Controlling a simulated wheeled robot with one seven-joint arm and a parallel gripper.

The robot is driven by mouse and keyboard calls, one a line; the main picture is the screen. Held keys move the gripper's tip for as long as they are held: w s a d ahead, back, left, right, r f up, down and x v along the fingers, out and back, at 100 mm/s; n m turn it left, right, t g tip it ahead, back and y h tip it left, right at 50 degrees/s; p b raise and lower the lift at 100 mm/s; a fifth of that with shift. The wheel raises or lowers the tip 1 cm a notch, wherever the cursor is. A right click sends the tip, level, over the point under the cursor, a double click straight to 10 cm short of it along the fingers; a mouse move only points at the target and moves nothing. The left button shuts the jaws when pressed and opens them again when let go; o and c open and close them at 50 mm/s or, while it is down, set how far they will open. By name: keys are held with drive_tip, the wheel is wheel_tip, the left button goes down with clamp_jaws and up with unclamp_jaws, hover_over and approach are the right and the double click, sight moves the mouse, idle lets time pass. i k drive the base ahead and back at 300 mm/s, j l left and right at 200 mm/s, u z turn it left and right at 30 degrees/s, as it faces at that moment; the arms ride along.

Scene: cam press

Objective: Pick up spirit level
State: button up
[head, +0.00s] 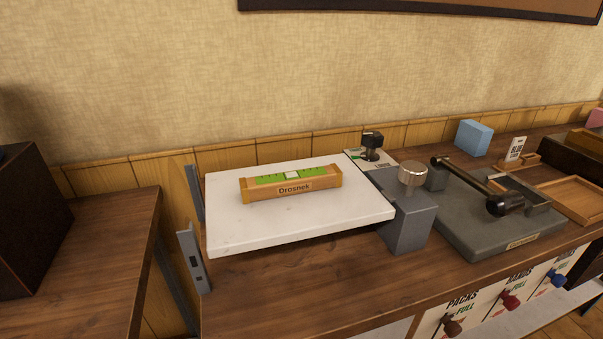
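The spirit level (291,185) is a wooden bar with orange-brown ends, a green top strip with a pale vial in the middle, and the word "Drosnek" on its front. It lies flat on a white slab (300,223), near the slab's middle and towards its back. Nothing covers it. My gripper is not in view.
A grey block with a metal knob (412,177) adjoins the slab's right end. A black knob (372,143) stands behind it. A grey press with a black-handled lever (478,186) is at right. Grey brackets (193,262) stand at the slab's left. The wooden counter (300,290) is clear in front.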

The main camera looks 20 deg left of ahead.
sight(254, 190)
drive_tip(key=k+j, duration=0.1)
drive_tip(key=j, duration=0.45)
drive_tip(key=k+j, duration=0.1)
drive_tip(key=j, duration=0.45)
drive_tip(key=k+j, duration=0.1)
drive_tip(key=j, duration=0.45)
